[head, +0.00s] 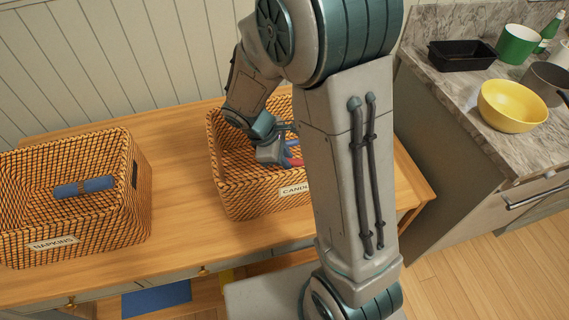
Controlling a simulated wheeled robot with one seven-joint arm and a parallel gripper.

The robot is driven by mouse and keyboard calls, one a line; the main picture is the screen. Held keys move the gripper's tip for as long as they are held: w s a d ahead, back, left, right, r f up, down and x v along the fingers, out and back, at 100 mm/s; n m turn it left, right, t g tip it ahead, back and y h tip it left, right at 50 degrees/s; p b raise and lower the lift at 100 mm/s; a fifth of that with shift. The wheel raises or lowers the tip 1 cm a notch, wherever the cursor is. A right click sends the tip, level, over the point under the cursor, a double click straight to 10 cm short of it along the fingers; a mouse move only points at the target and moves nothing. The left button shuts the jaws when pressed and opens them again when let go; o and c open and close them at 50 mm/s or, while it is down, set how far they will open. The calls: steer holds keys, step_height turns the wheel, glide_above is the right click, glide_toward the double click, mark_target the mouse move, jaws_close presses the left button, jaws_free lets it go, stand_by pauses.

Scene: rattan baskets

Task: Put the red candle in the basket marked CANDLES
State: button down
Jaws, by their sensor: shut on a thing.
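The basket labelled CANDLES (242,200) is a rattan basket on the wooden table, partly hidden behind my arm. Only part of its label, "CAND", shows. My gripper (285,152) reaches down inside this basket's opening, below or near the rim. It is shut on the red candle (294,162), of which only a short red piece shows beside the fingers. A small blue patch also shows there. My arm hides the rest of the candle, so I cannot tell whether it touches the basket floor.
A second rattan basket labelled NAPKINS (100,229) stands at the left with a rolled blue napkin (84,187) in it. Bare tabletop (183,180) lies between the baskets. A marble counter at the right holds a yellow bowl (512,106) and a black pan (462,56).

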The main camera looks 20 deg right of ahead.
step_height(320, 180, down, 3)
steer(key=shift+f, duration=0.2)
steer(key=shift+f+b, duration=0.6)
steer(key=c, duration=1.3)
jaws_free()
steer(key=shift+r, duration=0.1)
